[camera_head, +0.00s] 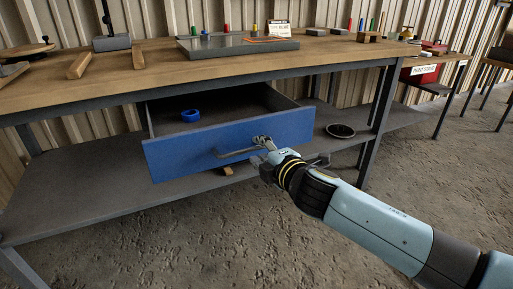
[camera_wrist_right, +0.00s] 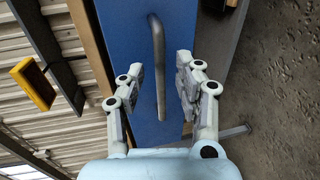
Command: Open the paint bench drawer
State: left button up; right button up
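The blue drawer (camera_head: 200,152) under the wooden bench top (camera_head: 160,72) stands pulled out, and its inside shows. A blue ring (camera_head: 190,115) lies in it. The grey bar handle (camera_head: 236,153) is on the drawer front. My right gripper (camera_head: 262,147) is at the right end of the handle. In the right wrist view the fingers of my right gripper (camera_wrist_right: 160,72) are spread on either side of the handle (camera_wrist_right: 158,60), with a gap on both sides, in front of the blue drawer front (camera_wrist_right: 128,40). My left gripper is out of view.
A grey lower shelf (camera_head: 85,205) runs under the drawer, with a dark round dish (camera_head: 341,130) at its right. Bench legs (camera_head: 380,115) stand beside my right arm. The floor in front is clear.

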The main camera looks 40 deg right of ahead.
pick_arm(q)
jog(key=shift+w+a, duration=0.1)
pick_arm(e)
jog(key=v, duration=0.9)
jog(key=s+f+m+g+p, duration=0.1)
jog(key=s+f+m+g, duration=0.3)
jog(key=f, duration=0.6)
jog(key=s+f+g+y+p, duration=0.1)
jog(key=s+f+g, duration=0.1)
jog(key=s+f, duration=0.55)
jog(key=s+f+m+g+p, duration=0.2)
jog(key=s+f+m, duration=0.15)
jog(key=f, duration=0.75)
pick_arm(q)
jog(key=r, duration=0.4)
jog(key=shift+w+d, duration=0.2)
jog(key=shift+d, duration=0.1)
pick_arm(e)
jog(key=s+a+f+m+g, duration=0.1)
jog(key=s+f+m+g, duration=0.2)
jog(key=s, duration=1)
jog(key=s+a+f+m+g+y, duration=0.1)
jog(key=s+a+f+m+g, duration=0.1)
jog(key=s+f, duration=0.7)
jog(key=s+m+g, duration=0.1)
jog(key=s+m, duration=0.1)
jog(key=s, duration=0.3)
jog(key=shift+s+a+m+g+y, duration=0.15)
jog(key=shift+a+m+g+y, duration=0.15)
jog(key=shift+a+m+g, duration=0.1)
